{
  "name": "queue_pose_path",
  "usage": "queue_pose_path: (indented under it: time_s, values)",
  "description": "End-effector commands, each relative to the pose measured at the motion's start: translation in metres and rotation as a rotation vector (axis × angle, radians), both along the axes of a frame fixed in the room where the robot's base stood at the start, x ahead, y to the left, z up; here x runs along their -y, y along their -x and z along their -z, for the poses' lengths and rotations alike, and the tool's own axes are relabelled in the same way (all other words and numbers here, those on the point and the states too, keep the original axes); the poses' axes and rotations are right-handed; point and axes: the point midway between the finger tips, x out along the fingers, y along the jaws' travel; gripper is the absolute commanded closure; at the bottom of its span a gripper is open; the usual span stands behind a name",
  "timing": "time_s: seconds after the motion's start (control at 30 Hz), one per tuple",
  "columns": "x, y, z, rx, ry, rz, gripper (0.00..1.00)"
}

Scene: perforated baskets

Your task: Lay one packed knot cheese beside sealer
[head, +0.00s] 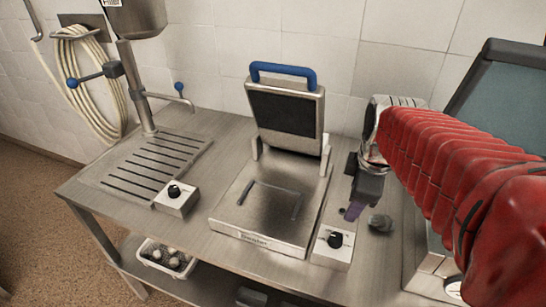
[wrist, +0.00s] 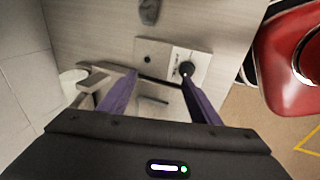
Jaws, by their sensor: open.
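A small grey lump, which looks like the packed knot cheese (head: 380,222), lies on the steel table to the right of the sealer (head: 228,218). It also shows at the top edge of the wrist view (wrist: 149,11). The sealer's dark lid with a blue handle stands raised, and its base looks empty apart from a grey bar frame. My gripper (head: 353,211) is open and empty, its purple fingers (wrist: 159,76) pointing down above the table, apart from the lump. The knob box (head: 333,246) at the sealer's right shows near the fingers in the wrist view.
Another knob box (head: 175,197) stands left of the sealer, near a slotted drain (head: 150,165) with a post. A white perforated basket (head: 150,264) with several pale pieces sits on the shelf below. A machine with a sloped dark panel (head: 505,95) stands at right.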

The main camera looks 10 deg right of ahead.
Motion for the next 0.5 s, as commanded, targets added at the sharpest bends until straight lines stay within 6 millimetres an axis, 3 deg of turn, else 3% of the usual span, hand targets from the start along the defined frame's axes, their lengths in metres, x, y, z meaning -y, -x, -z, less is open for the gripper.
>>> queue_pose_path:
  time_s: [0.1, 0.5]
  values:
    - [-0.025, 0.007, -0.005, 0.044, -0.043, 0.117, 0.43]
    - [-0.091, 0.038, -0.011, 0.169, -0.242, 0.529, 0.43]
